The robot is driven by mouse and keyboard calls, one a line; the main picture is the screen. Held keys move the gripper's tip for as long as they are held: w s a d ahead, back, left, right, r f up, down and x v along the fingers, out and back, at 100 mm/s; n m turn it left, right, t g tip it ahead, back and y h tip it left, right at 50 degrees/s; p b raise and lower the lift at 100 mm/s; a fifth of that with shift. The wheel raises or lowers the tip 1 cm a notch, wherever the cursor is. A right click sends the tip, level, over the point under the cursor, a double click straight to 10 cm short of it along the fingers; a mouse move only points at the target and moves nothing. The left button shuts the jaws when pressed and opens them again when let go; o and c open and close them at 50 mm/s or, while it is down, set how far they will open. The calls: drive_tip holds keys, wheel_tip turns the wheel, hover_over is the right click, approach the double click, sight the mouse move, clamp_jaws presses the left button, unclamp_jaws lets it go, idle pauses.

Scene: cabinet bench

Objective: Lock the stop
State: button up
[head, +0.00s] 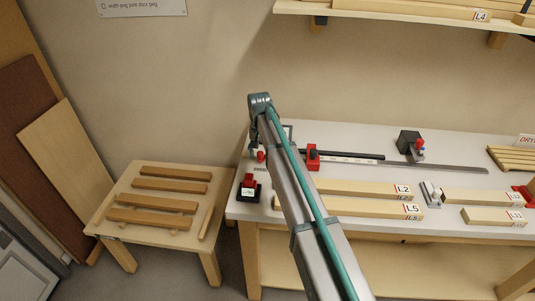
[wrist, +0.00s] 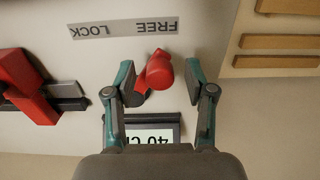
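A red lever with a round knob (wrist: 159,72) stands on the bench beside a grey label strip (wrist: 122,29) reading FREE and LOCK, upside down in the wrist view. The knob is nearer the FREE word. My gripper (wrist: 161,80) is open, with one finger on each side of the knob; I cannot tell whether either touches it. In the head view my gripper (head: 257,146) is low over the bench's left end, beside the red knob (head: 261,156). The red stop block (head: 313,157) sits on a dark rail and also shows in the wrist view (wrist: 30,88).
A display (wrist: 155,133), partly hidden by my gripper, shows "40" and a cut-off letter. A red-and-black device (head: 249,187) stands at the front left corner. Labelled boards (head: 370,207) lie along the front. A low table (head: 150,228) with slats stands left.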

drive_tip(key=c, duration=0.6)
drive_tip(key=shift+o, duration=0.2)
drive_tip(key=shift+s+d, duration=0.1)
drive_tip(key=shift+d, duration=0.05)
drive_tip(key=shift+s+d, duration=0.4)
drive_tip(key=shift+d, duration=0.4)
